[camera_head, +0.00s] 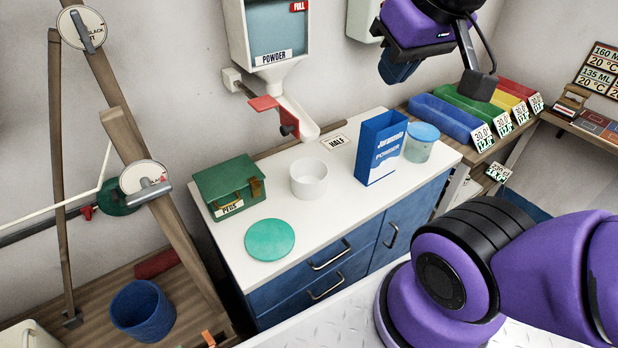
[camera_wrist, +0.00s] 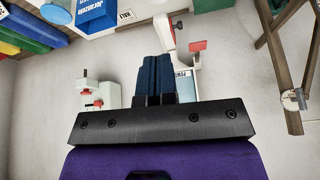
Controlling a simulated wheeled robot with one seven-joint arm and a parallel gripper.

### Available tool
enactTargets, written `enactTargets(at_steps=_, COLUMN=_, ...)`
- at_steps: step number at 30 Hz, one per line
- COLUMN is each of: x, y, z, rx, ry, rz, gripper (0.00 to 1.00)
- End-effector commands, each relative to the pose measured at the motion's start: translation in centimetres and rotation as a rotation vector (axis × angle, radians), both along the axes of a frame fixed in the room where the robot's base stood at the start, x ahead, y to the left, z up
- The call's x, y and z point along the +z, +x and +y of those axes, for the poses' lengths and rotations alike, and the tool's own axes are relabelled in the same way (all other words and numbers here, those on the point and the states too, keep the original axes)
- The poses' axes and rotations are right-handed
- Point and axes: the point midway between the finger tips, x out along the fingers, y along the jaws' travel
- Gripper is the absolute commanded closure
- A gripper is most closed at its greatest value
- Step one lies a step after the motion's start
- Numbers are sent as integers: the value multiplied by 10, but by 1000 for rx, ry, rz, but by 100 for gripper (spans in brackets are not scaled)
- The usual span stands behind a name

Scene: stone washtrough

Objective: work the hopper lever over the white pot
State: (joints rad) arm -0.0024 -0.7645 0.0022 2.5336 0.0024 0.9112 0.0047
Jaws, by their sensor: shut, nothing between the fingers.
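The powder hopper (camera_head: 277,66) hangs on the wall, with a window, a FULL tag and a white chute. A red lever paddle (camera_head: 263,103) sticks out at its lower left; it also shows in the wrist view (camera_wrist: 198,46). A second red piece (camera_head: 289,123) is on the chute. The white pot (camera_head: 309,179) stands upright on the counter, below the chute mouth; I cannot make it out in the wrist view. My gripper (camera_head: 398,72) is in the air right of the hopper, apart from the lever. Its dark blue fingers (camera_wrist: 157,72) are together and empty.
On the white counter (camera_head: 345,205) stand a green pegs box (camera_head: 229,187), a green disc (camera_head: 270,240), a blue powder carton (camera_head: 381,147) and a blue-lidded jar (camera_head: 421,142). A white wall fixture (camera_head: 363,18) is behind my gripper. Wooden posts (camera_head: 150,190) rise at left.

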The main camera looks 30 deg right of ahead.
Motion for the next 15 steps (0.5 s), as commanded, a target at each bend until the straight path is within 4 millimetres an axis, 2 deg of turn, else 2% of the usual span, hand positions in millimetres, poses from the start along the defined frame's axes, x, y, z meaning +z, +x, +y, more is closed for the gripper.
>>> enactTargets(at_steps=7, x=8, y=15, z=3, rx=88, ry=-43, rz=30, gripper=100)
enactTargets(at_steps=15, x=26, y=66, z=14, rx=395, ry=-168, rz=120, gripper=100)
